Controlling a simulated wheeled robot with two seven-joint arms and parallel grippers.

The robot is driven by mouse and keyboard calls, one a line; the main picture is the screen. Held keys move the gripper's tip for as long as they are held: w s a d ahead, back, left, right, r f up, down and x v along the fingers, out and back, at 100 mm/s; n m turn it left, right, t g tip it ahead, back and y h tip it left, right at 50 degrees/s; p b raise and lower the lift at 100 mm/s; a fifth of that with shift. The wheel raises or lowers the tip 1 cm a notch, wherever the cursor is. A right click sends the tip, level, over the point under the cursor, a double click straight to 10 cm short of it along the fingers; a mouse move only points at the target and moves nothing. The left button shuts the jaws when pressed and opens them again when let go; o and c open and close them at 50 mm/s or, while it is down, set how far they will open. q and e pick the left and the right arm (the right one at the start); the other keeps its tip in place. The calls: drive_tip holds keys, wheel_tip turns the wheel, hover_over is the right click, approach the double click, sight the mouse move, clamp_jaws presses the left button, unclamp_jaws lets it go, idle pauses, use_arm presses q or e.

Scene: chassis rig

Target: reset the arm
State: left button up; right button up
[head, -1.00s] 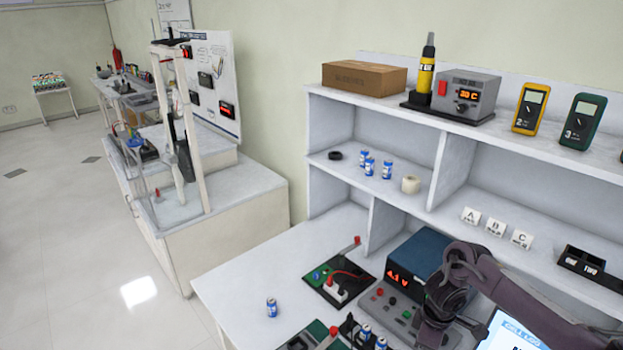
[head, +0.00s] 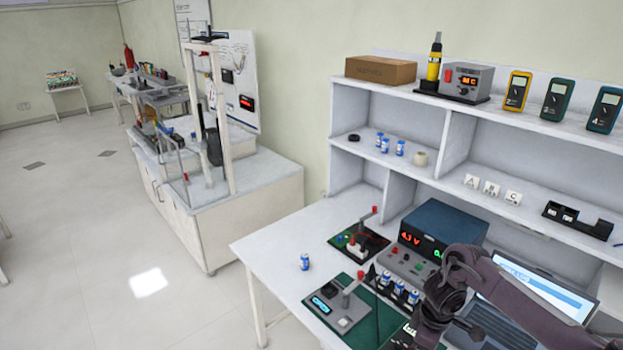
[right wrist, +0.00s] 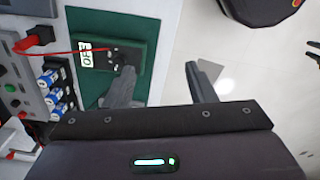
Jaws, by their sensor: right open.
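My right arm comes in from the lower right of the head view, over the workbench (head: 262,247). My right gripper (right wrist: 160,85) shows in the right wrist view with its two fingers apart and nothing between them. One finger overlaps the green device with the "OFF" label (right wrist: 100,55); whether it touches is unclear. The other finger is over the floor beyond the bench edge. In the head view the right gripper's fingertips cannot be made out. My left gripper is in neither view.
A blue-and-white cell (head: 304,262) stands alone near the bench's left edge. A device with a lit display (head: 340,303), a blue power supply (head: 440,229) and a laptop (head: 535,290) crowd the bench. Shelves (head: 400,170) rise behind. Open floor (head: 110,240) lies left.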

drive_tip(key=s+a+f+m+t+y+b, duration=0.15)
drive_tip(key=a+f, duration=0.25)
drive_tip(key=f, duration=0.4)
drive_tip(key=s+a+f+y+b, duration=0.2)
drive_tip(key=a+f, duration=0.1)
drive_tip(key=f, duration=0.5)
drive_tip(key=s+a+f+m+y+b, duration=0.15)
drive_tip(key=a+f, duration=0.25)
drive_tip(key=f, duration=0.4)
drive_tip(key=s+f+m+t+b, duration=0.1)
drive_tip(key=s+f, duration=0.2)
drive_tip(key=f, duration=0.2)
drive_tip(key=s+f+m+b, duration=0.1)
drive_tip(key=s+f+b, duration=0.15)
drive_tip(key=f, duration=0.25)
drive_tip(key=s+d+f+m+h+b, duration=0.1)
drive_tip(key=s+d+f, duration=0.2)
drive_tip(key=s+f, duration=0.3)
drive_tip(key=s+d+f+m+g+h+b, duration=0.1)
drive_tip(key=s+f, duration=0.5)
drive_tip(key=s, duration=0.9)
drive_tip(key=s+d+f+m+h+b, duration=0.1)
drive_tip(key=s+d+f+m+h, duration=0.1)
drive_tip(key=s+f, duration=0.4)
drive_tip(key=s+d+h, duration=0.1)
drive_tip(key=s+d, duration=0.1)
drive_tip(key=s, duration=0.3)
drive_tip(key=shift+s+d, duration=0.2)
drive_tip(key=shift+d, duration=0.1)
